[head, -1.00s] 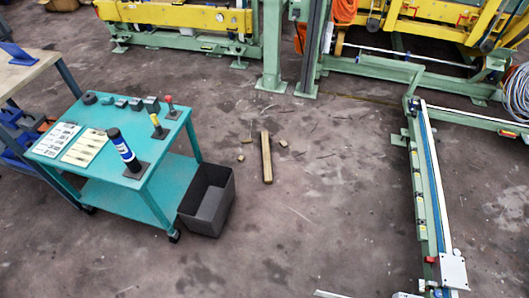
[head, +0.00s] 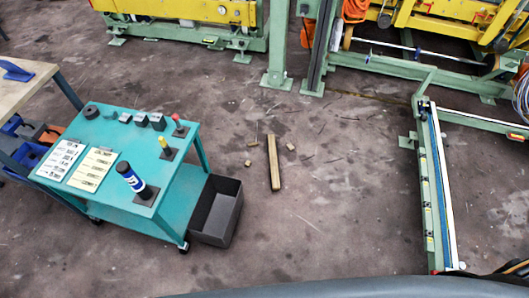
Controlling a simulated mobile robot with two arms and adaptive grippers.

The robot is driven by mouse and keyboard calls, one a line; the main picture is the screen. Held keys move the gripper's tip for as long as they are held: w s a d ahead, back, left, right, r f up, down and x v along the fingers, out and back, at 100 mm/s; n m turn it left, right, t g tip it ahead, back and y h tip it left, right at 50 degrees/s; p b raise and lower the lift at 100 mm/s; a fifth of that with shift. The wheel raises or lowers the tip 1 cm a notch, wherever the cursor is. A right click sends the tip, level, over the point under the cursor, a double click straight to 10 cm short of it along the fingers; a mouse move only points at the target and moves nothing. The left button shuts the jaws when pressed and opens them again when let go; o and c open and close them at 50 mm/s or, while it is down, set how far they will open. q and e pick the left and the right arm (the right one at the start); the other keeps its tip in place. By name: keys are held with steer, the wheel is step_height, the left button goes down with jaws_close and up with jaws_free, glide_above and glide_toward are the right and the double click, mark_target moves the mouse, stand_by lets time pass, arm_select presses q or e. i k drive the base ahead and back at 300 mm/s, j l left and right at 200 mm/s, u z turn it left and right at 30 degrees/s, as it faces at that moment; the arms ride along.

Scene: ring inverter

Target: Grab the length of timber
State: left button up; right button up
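The length of timber (head: 273,163) is a brown squared bar lying on the concrete floor near the middle of the head view. It points roughly away from me, slightly tilted in the picture. Nothing covers it. Small wood offcuts lie close by, one on its left (head: 247,163) and one on its right (head: 291,147). Neither of my grippers shows in the head view. A dark grey curved surface at the bottom edge seems to be part of my own body.
A teal cart (head: 180,190) with clipboards, a blue bottle and small devices stands at left. A dark open bin (head: 217,213) sits beside it. A green rail frame (head: 437,190) runs along the right. Yellow and green machinery (head: 190,12) stands behind. Floor around the timber is mostly clear.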

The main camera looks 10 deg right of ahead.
mark_target(273, 155)
steer(key=i+l+u, duration=0.2)
steer(key=i+l, duration=0.3)
steer(key=i, duration=0.25)
steer(key=i+l+u, duration=0.25)
steer(key=i+l, duration=0.3)
steer(key=i, duration=0.15)
